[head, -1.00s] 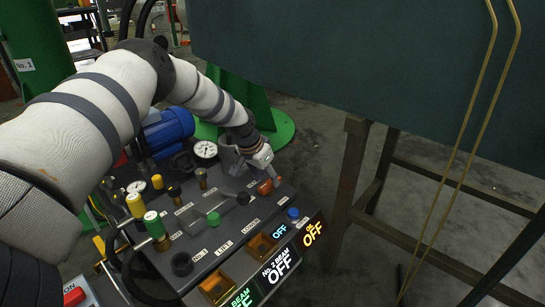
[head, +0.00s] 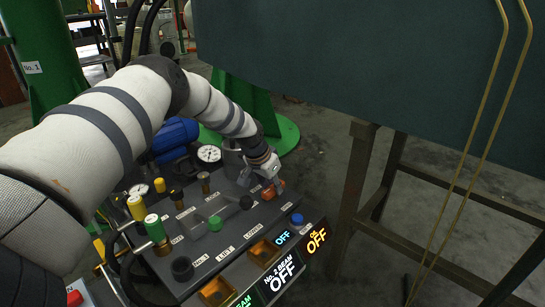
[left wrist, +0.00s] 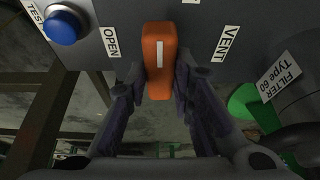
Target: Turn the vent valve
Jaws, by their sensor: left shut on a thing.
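The vent valve is an orange handle with a white line on it. In the left wrist view the orange handle (left wrist: 159,62) stands between the labels OPEN (left wrist: 111,42) and VENT (left wrist: 228,43), its white line running up and down the picture. My left gripper (left wrist: 160,85) has a finger on each side of the handle and is shut on it. In the head view the handle (head: 274,188) is at the far right corner of the control panel, and my left gripper (head: 268,180) covers part of it. My right gripper is not in view.
The panel (head: 222,238) carries a blue button (head: 297,218), a green knob (head: 215,223), dark knobs and yellow and green posts. A gauge (head: 208,153) and blue motor (head: 176,136) stand behind. A dark board on a wooden frame (head: 352,190) stands to the right.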

